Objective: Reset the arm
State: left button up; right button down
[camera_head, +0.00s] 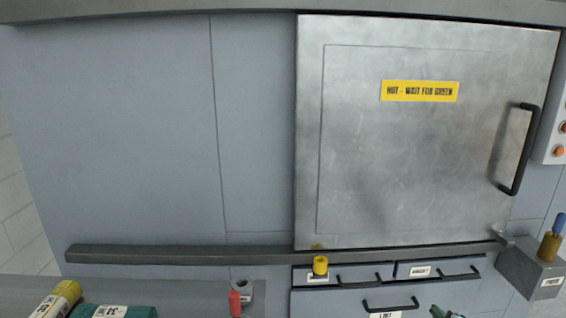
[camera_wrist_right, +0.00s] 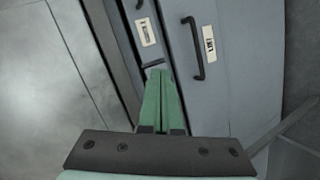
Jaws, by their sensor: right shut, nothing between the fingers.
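My right gripper (camera_wrist_right: 162,98) shows in the right wrist view with its green fingers together and nothing between them. It points toward the drawer fronts below the washer. In the head view only a small green part of my right gripper (camera_head: 446,312) shows at the bottom edge, in front of the lower drawer (camera_head: 340,302). My left gripper is not in view.
A metal door (camera_head: 420,160) with a black handle (camera_head: 518,150) and yellow label is closed. A ledge (camera_head: 180,254) runs below it. Yellow (camera_head: 60,300) and teal (camera_head: 112,311) labelled items and a red item (camera_head: 235,303) are at lower left. A grey box (camera_head: 530,272) stands at right.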

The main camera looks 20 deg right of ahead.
jog(key=s+a+f+m+y, duration=0.1)
jog(key=s+a+f+y, duration=0.1)
jog(key=a+f, duration=0.45)
jog(key=s+a+f+m+g+y, duration=0.1)
jog(key=s+a+f+y, duration=0.15)
jog(key=a, duration=0.65)
jog(key=s+a+f+y, duration=0.1)
jog(key=a+f, duration=0.4)
jog(key=a, duration=0.2)
jog(key=s+a+m+y, duration=0.1)
jog(key=s+a+y, duration=0.1)
jog(key=a, duration=0.7)
jog(key=s+a+m+y, duration=0.2)
jog(key=s+a, duration=0.1)
jog(key=a, duration=0.7)
jog(key=shift+s+a+f+m, duration=0.15)
jog(key=shift+a+f+m, duration=0.1)
jog(key=shift+f+m, duration=0.1)
jog(key=shift+d+y, duration=0.15)
jog(key=shift+y, duration=0.1)
